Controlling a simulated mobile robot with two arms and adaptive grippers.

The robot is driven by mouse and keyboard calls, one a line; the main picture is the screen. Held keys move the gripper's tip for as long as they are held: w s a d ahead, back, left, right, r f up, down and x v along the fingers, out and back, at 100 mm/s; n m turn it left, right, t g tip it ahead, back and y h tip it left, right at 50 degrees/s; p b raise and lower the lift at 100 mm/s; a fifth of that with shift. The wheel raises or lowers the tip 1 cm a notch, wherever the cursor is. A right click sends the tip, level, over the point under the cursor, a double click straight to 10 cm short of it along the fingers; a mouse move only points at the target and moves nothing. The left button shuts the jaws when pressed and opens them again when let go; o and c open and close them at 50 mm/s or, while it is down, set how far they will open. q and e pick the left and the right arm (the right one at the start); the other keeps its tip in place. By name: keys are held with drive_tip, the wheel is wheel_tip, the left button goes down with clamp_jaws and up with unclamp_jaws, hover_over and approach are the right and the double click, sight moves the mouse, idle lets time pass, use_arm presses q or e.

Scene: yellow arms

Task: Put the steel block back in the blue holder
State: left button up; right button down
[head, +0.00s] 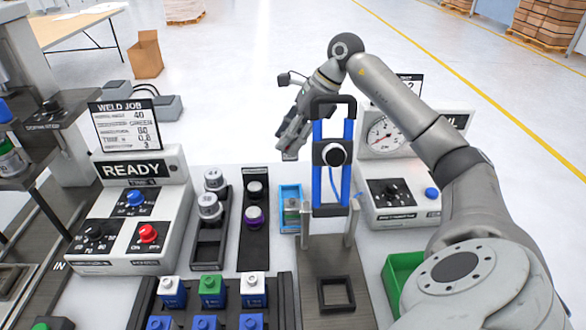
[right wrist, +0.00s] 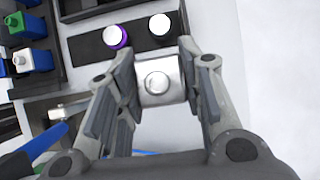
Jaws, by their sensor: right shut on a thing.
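The steel block (right wrist: 158,84), shiny grey with a round mark on its face, sits between the fingers of my right gripper in the right wrist view. My right gripper (head: 291,140) is shut on it, raised behind the black-and-blue upright frame; in the head view the block is largely hidden by the fingers. The blue holder (head: 290,188) is a small light-blue open frame on the bench, below and nearer than the gripper. A grey-green piece (head: 292,212) shows inside it; I cannot tell what it is. My left gripper is not in view.
The upright frame with blue bars (head: 317,180) stands just right of the holder. A black tray with a purple-ringed knob (head: 253,240) is left of it. A gauge box (head: 385,170) stands to the right, a green bin (head: 396,270) nearer. A rack of coloured blocks (head: 170,320) is in front.

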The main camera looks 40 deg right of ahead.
wheel_tip(320, 180, down, 2)
drive_tip(key=shift+d+f+b, duration=0.15)
drive_tip(key=shift+f+b, duration=0.1)
drive_tip(key=shift+b, duration=0.55)
drive_tip(key=shift+f+b, duration=0.25)
drive_tip(key=shift+b, duration=0.05)
wheel_tip(320, 180, down, 10)
drive_tip(key=shift+r+p, duration=0.1)
drive_tip(key=shift+p, duration=0.2)
drive_tip(key=c, duration=1.1)
unclamp_jaws()
drive_tip(key=shift+f, duration=0.2)
drive_tip(key=shift+o, duration=0.7)
